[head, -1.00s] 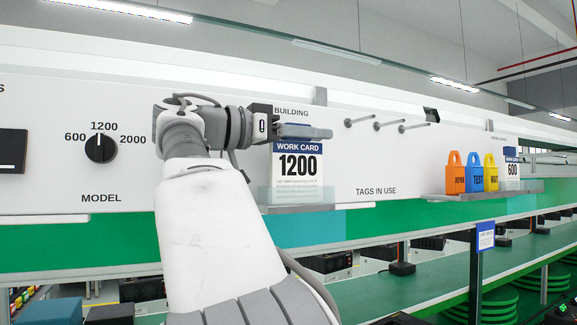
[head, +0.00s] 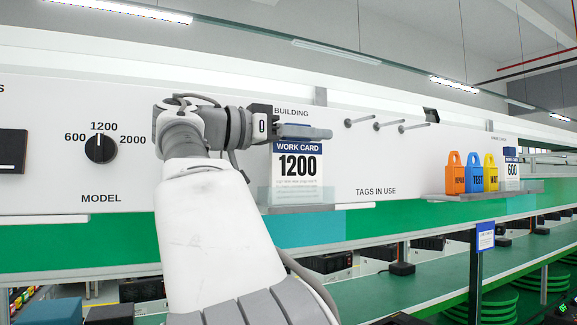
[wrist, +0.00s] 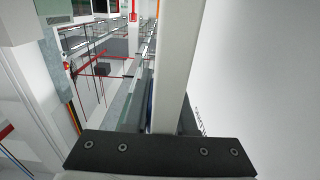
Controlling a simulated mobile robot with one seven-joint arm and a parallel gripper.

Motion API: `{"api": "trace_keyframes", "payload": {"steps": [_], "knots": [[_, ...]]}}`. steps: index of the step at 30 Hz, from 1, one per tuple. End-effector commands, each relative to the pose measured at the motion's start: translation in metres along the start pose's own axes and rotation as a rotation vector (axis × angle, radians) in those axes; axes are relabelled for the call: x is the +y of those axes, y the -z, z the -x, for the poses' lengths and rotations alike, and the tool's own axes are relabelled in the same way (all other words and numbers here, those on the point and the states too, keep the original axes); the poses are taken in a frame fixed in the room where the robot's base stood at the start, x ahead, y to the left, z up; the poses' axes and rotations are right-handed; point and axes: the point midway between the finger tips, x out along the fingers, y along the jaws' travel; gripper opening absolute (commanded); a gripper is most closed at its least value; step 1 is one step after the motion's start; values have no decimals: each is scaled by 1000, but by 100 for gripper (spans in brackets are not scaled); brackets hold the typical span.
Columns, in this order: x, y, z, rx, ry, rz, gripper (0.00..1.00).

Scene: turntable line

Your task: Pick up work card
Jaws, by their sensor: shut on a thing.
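The work card (head: 298,168), white with a blue header and the number 1200, stands upright in a holder with a see-through front (head: 300,207) on the white panel. My gripper (head: 306,132) is at the card's top edge, shut on it, with the fingers pointing right along the panel. The fingers cover the card's uppermost edge. In the wrist view my gripper (wrist: 165,120) shows a dark palm and a pale upright bar; I cannot make out the card clearly there.
A second work card (head: 511,170) reading 600 stands on a shelf at the right. Orange, blue and yellow tags (head: 476,178) are beside it. Three pegs (head: 390,125) stick out of the panel right of my gripper. A model knob (head: 100,147) is at the left.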

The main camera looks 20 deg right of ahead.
Motion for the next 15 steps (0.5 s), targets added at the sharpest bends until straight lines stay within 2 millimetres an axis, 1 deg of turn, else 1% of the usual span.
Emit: {"api": "trace_keyframes", "payload": {"steps": [8, 11, 15], "knots": [[0, 2, 0, 0, 0, -1, 0], [0, 6, 0, 1, -1, -2, 0], [0, 16, 0, 2, -2, -2, 0]]}}
